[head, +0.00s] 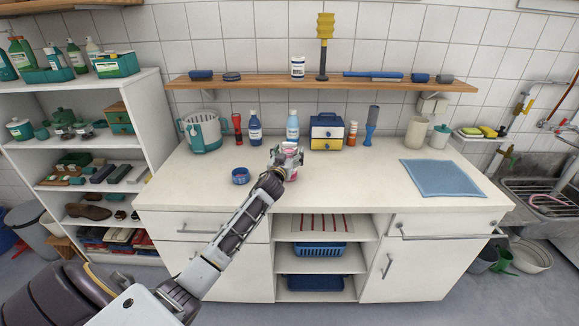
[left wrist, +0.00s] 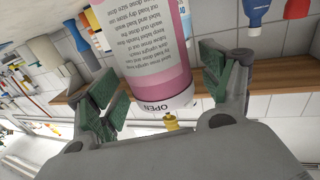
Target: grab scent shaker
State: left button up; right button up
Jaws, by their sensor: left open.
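The scent shaker (left wrist: 160,60) is a pink and white container with printed text and a white cap marked OPEN; the left wrist view shows it upside down. In the head view it stands on the counter, mostly hidden behind my left gripper (head: 287,158), with some pink showing (head: 292,175). In the left wrist view the green-padded fingers of my left gripper (left wrist: 158,90) are spread on both sides of the shaker. A gap shows beside it, and the jaws are open. My right gripper is not in view.
A small blue tub (head: 241,176) stands just left of the gripper. A blue cloth (head: 442,178) lies at right. The front counter is mostly clear.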

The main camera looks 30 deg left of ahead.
pick_arm(q)
jog(key=shift+w+a, duration=0.15)
jog(key=shift+w, duration=0.35)
jog(key=shift+c, duration=0.8)
jog(key=c, duration=1.2)
jog(key=shift+c, duration=1.2)
jog(key=shift+r, duration=0.1)
jog(key=shift+c, duration=0.2)
jog(key=shift+r, duration=0.4)
notch_tip(320, 180, up, 9)
jog(key=shift+f, duration=0.1)
jog(key=shift+r, duration=0.2)
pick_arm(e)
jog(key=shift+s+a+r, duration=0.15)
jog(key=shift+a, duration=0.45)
pick_arm(q)
jog(key=shift+p, duration=0.35)
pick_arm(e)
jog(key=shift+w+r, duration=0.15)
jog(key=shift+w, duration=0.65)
